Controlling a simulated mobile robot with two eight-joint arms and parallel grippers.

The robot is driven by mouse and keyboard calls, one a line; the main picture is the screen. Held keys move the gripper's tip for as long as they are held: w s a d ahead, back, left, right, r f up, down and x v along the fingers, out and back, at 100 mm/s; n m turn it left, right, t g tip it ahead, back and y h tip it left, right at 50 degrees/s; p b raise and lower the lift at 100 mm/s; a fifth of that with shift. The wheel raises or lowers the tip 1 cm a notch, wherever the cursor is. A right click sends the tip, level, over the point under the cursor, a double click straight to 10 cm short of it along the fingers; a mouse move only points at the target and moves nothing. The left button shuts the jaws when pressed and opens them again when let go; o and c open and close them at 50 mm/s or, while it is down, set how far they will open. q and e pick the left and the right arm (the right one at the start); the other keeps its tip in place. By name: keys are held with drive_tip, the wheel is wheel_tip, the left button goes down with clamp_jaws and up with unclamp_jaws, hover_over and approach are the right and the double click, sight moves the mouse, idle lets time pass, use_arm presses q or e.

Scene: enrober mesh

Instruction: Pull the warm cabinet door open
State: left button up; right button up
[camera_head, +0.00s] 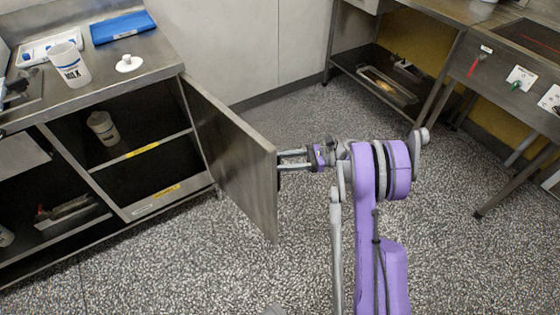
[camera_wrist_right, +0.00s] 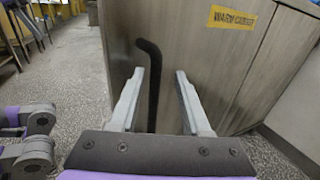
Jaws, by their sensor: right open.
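The warm cabinet door (camera_head: 235,155) is a grey metal panel that stands wide open, swung out from the counter's right end. Its outer face (camera_wrist_right: 195,45) fills much of the right wrist view, with a yellow "WARM CABINET" label (camera_wrist_right: 232,17). A black bar handle (camera_wrist_right: 152,90) stands upright on that face. My right gripper (camera_head: 282,160) is at the door's outer side. In the right wrist view its fingers (camera_wrist_right: 158,76) are apart, with the handle showing between them; I cannot tell whether they touch it. My left gripper is out of view.
Inside the cabinet a cup (camera_head: 102,127) stands on a shelf. The steel counter (camera_head: 115,88) above holds a milk jug (camera_head: 70,64), a white lid (camera_head: 129,64) and a blue tray (camera_head: 122,27). Speckled floor lies clear around the door. A steel bench (camera_head: 425,20) stands at the right.

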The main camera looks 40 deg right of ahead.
drive_tip(key=p+v, duration=0.1)
drive_tip(key=v, duration=0.9)
drive_tip(key=shift+s, duration=0.15)
